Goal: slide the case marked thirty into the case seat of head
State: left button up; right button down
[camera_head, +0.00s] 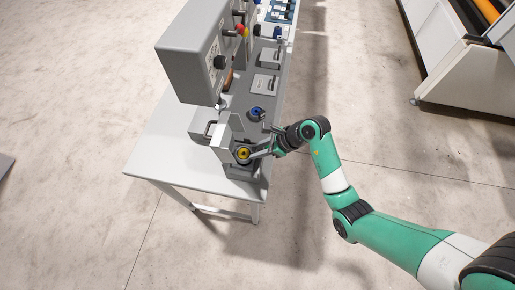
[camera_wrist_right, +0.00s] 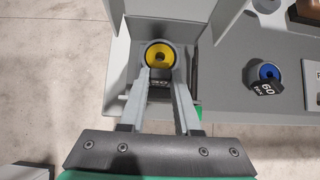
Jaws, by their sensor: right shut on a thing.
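The case marked thirty (camera_wrist_right: 159,83) has a yellow ring around a grey centre and a dark tag reading 30. It also shows as a small yellow ring (camera_head: 243,153) in the head view. My right gripper (camera_wrist_right: 159,72) is shut on it, one finger on each side; in the head view the gripper (camera_head: 256,152) reaches it from the right. The case is at the grey sewing head's (camera_head: 191,52) lower housing, between light grey walls (camera_wrist_right: 116,62). The seat behind the case is hidden, so I cannot tell how deep it sits. My left gripper is not in view.
A blue case marked 60 (camera_wrist_right: 269,82) lies on the grey table, right of the housing; it also shows in the head view (camera_head: 257,113). Grey plates (camera_head: 265,84) and a blue tray (camera_head: 279,12) are farther back. The white table front (camera_head: 160,150) is clear.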

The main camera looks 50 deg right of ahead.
dwell(0.6)
jog(key=shift+p, duration=0.4)
dwell(0.4)
jog(key=shift+p, duration=0.4)
jog(key=shift+f+b, duration=0.65)
jog(key=shift+f, duration=0.85)
jog(key=c, duration=0.5)
grip_release()
jog(key=shift+c, duration=0.2)
jog(key=shift+r, duration=0.1)
